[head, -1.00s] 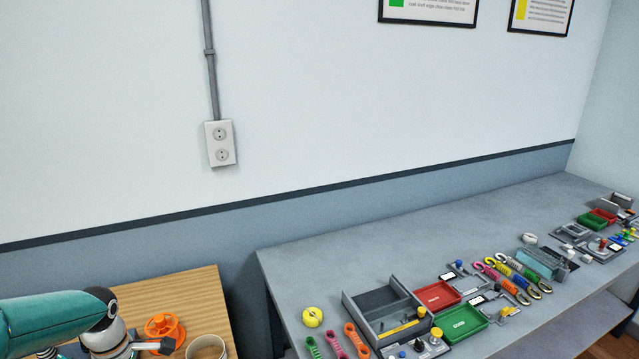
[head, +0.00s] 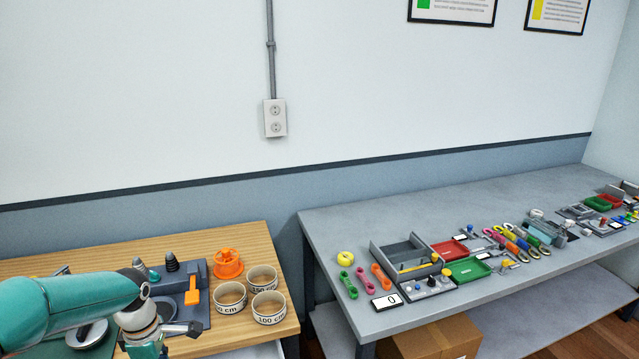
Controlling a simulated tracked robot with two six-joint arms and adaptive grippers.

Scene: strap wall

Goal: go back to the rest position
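My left arm, teal with a grey joint, reaches in from the left over the wooden table (head: 215,243). Of my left gripper (head: 182,328), only a dark part shows near the bottom of the head view, in front of the table. Its fingers are not clear, so I cannot tell whether it is open or shut, or whether it holds anything. My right gripper is not in view.
Three round bins (head: 262,279) marked in cm, an orange spool (head: 228,264) and a grey fixture with an orange lever (head: 192,291) stand near my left arm. A grey bench (head: 345,215) with straps and trays lies right; a cardboard box (head: 440,340) is below.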

